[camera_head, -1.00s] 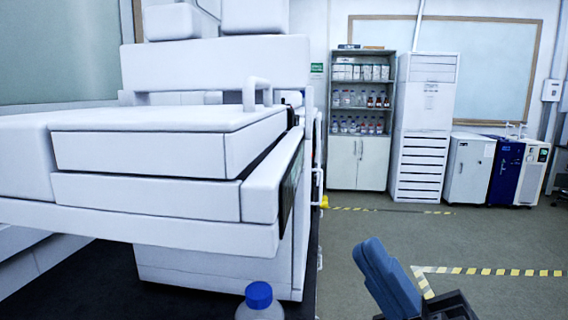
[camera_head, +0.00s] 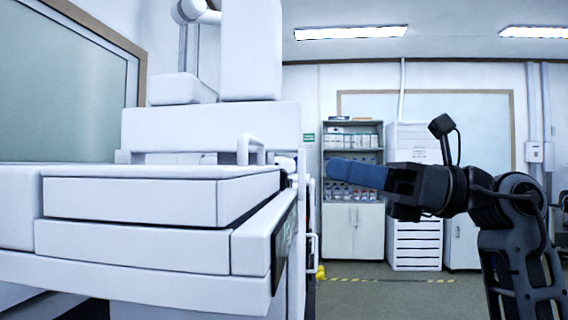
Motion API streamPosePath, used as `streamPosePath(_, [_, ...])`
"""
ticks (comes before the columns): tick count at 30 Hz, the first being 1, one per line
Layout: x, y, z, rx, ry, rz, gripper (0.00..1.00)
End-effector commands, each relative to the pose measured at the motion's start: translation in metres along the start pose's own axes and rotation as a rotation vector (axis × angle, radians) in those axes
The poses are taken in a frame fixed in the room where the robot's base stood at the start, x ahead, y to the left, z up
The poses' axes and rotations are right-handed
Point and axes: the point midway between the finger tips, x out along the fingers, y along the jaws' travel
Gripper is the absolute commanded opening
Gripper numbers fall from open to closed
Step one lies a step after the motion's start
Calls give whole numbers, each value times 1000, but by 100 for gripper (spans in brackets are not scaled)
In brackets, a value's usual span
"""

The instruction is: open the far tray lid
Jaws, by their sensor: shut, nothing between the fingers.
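A white tray unit with a flat lid (camera_head: 130,200) stands at the left, part of a large white instrument. The lid looks closed, lying flat on the tray body (camera_head: 130,245) below it. A white bar handle (camera_head: 246,150) rises at the back right of the lid. I cannot tell from this view whether a second lid lies behind it. My gripper (camera_head: 338,171) has blue fingers, points left and is shut and empty. In the picture it is to the right of the handle, apart from it, with the cabinet behind.
The tray's front panel (camera_head: 266,245) juts out toward the aisle. A tall white housing (camera_head: 251,50) rises behind the tray. A cabinet (camera_head: 352,230) with bottles and a white tower unit (camera_head: 415,240) stand at the back wall.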

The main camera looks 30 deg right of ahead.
Motion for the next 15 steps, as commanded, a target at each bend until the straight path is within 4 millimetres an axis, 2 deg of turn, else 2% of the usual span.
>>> streamPosePath(5, [16,-1,3,-8,7,-1,0])
streamPosePath(15, [74,0,3,-6,5,0,0])
